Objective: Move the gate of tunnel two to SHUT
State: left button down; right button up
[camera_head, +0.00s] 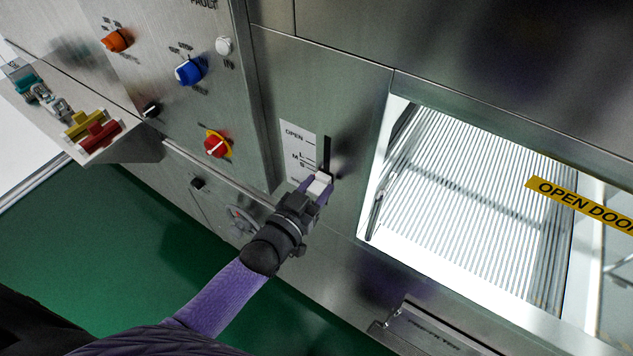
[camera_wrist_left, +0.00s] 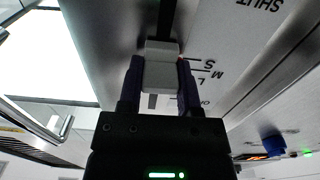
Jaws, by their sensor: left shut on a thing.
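The gate's slider is a pale block-shaped knob (camera_head: 319,186) in a dark vertical slot (camera_head: 327,152) in the steel panel. A white scale plate (camera_head: 299,150) beside it reads OPEN at the top, with size marks lower down. My left gripper (camera_head: 321,184) is shut on the knob, which also shows between its two purple fingers in the left wrist view (camera_wrist_left: 161,72). There the knob is level with about the S mark, and the slot runs on towards the word SHUT (camera_wrist_left: 259,4). No tunnel number is legible. My right gripper is out of view.
A bright, lit opening with ribbed panels (camera_head: 480,190) lies right of the slider, with a yellow OPEN DOOR label (camera_head: 580,204). Orange, blue (camera_head: 189,72) and red knobs sit on the panel to the left. A handwheel (camera_head: 238,220) is low behind my left arm.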

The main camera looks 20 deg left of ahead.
pick_arm(q)
notch_tip(320, 180, down, 7)
jog(key=b, duration=0.4)
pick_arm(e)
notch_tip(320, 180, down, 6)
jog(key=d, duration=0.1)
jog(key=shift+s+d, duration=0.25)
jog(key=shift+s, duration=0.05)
pick_arm(q)
jog(key=shift+s, duration=0.15)
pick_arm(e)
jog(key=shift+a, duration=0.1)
pick_arm(q)
jog(key=shift+c, duration=1.4)
grip_release()
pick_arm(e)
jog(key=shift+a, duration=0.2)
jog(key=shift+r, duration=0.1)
pick_arm(q)
jog(key=p+v, duration=0.1)
jog(key=v, duration=0.8)
jog(key=shift+s, duration=0.35)
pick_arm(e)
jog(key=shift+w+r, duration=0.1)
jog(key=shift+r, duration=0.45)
